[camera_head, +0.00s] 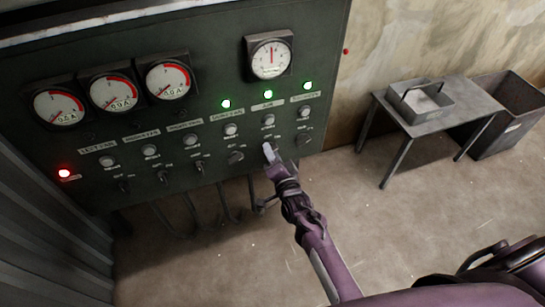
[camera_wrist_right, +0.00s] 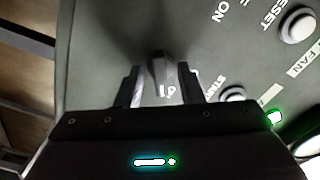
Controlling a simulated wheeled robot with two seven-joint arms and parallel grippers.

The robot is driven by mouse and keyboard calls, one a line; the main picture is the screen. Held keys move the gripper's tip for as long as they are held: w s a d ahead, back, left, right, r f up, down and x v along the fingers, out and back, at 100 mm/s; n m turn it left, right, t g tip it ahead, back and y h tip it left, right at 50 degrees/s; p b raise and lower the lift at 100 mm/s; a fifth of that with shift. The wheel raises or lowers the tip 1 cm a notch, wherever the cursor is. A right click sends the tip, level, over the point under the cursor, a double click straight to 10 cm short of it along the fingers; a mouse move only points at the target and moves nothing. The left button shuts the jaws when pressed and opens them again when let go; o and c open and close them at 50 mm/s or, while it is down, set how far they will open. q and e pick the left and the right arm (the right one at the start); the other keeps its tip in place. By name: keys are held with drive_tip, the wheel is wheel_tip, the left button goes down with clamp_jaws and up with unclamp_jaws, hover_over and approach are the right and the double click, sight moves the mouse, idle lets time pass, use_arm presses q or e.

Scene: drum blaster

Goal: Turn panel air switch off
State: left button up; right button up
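The dark green control panel (camera_head: 215,75) fills the upper left of the head view. Its air column has a lit green lamp (camera_head: 268,94) above a button (camera_head: 268,121). My right gripper (camera_head: 268,150) is at the air switch, below that button, and hides most of it. In the right wrist view the switch knob (camera_wrist_right: 163,70) stands between the two fingers of my right gripper (camera_wrist_right: 162,82). A narrow gap shows at the left of the knob; the right finger is very close to it, and contact is unclear. My left gripper is out of view.
Other knobs, such as one at the right (camera_head: 305,138) and one at the left (camera_head: 236,157), flank the gripper. A red lamp (camera_head: 64,173) is lit at far left. Cables hang below the panel. A metal table (camera_head: 435,127) and a bin (camera_head: 512,125) stand at right.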

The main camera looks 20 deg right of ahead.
drive_tip(key=shift+w, duration=0.1)
drive_tip(key=c, duration=0.7)
drive_tip(key=shift+n, duration=0.3)
drive_tip(key=n, duration=1.1)
drive_tip(key=shift+n, duration=0.3)
drive_tip(key=o, duration=0.7)
